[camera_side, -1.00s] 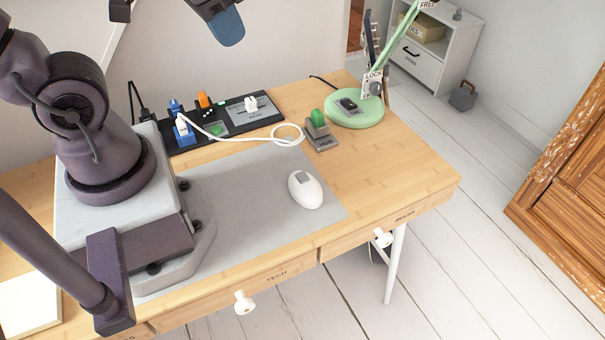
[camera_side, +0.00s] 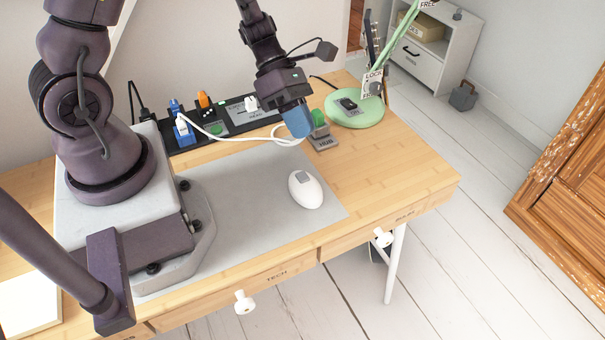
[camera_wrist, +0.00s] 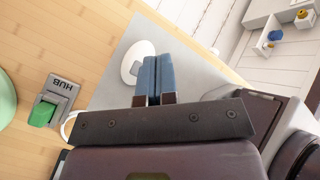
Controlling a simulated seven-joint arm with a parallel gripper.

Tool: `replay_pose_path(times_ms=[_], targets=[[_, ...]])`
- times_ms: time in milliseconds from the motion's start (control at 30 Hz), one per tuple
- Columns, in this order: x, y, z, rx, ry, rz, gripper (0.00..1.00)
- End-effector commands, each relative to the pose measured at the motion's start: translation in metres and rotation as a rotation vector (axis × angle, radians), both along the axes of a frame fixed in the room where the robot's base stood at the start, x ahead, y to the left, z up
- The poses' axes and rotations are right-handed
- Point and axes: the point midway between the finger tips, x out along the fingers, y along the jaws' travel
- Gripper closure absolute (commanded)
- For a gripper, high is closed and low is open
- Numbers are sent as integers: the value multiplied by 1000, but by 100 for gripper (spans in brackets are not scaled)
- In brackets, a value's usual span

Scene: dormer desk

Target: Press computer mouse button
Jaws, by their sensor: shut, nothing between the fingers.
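My gripper (camera_side: 299,126) has blue fingers, shut and empty. In the side view it hangs in the air behind the mouse, clear of it. In the wrist view the mouse (camera_wrist: 131,66) lies beyond and to the left of the shut fingertips (camera_wrist: 157,60), which partly overlap its right side.
A grey hub (camera_side: 322,140) with a green piece stands behind the mouse, close to my gripper in the side view. A power strip (camera_side: 225,116) with plugs and a white cable lies at the back. A green lamp base (camera_side: 368,118) is at the back right. The mat around the mouse is clear.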

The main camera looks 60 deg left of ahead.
Motion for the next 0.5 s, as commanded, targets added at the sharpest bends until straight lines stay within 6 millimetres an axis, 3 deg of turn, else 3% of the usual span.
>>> replay_pose_path(times_ms=[133, 500], targets=[[7, -1, 3, -27, 67, 116, 100], [6, -1, 3, -30, 87, 133, 100]])
